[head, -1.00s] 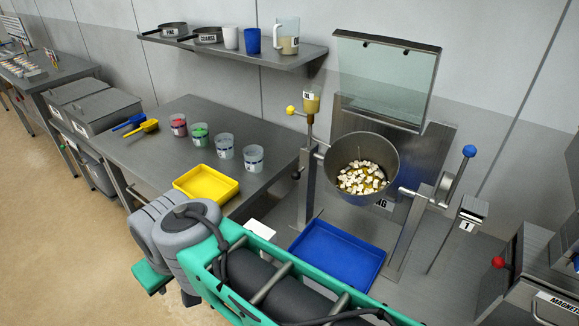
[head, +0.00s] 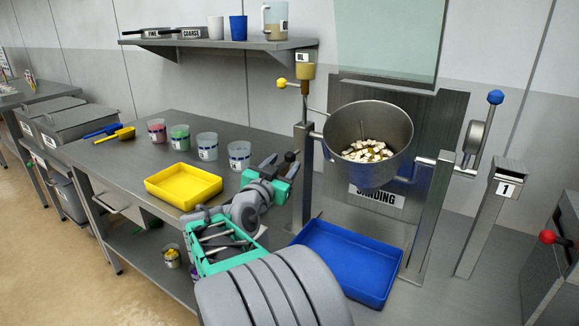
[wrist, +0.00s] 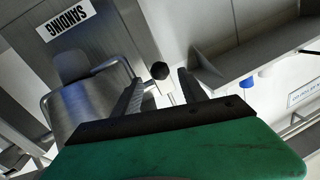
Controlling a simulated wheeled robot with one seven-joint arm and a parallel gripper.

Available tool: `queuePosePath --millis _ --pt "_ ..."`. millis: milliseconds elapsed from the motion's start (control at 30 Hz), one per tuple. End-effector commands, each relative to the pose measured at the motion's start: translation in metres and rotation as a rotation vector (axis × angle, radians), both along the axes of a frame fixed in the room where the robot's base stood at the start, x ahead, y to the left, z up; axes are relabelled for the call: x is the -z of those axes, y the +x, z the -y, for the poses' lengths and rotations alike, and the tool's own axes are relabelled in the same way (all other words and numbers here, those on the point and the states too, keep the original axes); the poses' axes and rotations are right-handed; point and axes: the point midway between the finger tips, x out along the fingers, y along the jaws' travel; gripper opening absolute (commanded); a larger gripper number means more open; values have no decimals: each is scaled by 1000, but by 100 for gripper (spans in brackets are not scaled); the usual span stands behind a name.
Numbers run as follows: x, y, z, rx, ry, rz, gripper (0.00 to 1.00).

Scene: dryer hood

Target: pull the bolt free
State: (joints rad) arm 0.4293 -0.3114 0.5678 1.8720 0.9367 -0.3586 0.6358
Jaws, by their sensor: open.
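The bolt shows as a black knob (head: 290,156) at the left post of the steel pan's stand in the head view. In the wrist view the black knob (wrist: 160,70) lies just beyond and between my two fingertips, with a pale piece behind it. My gripper (head: 281,162) is open and empty, right beside the knob and pointing at the post. It also shows in the wrist view (wrist: 161,79) with a clear gap between the fingers. The tilting pan (head: 366,145) holds white and yellow pieces. I cannot tell whether a finger touches the knob.
A yellow tray (head: 183,186) and several cups stand on the steel table left of my arm. A blue tray (head: 345,262) lies below the pan. A small funnel cup (head: 305,72) and a yellow-knobbed lever (head: 283,83) sit above the post. A shelf (head: 220,44) hangs behind.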

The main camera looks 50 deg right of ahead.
Motion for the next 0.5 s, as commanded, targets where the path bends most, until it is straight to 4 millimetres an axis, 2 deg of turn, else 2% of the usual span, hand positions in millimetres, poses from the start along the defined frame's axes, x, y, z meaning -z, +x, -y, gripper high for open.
queuePosePath --millis 100,233,500 --pt "-1 5 25 5 2 -4 50" --pt "-1 12 43 2 3 -3 50" --pt "0 16 51 -2 3 -3 50"
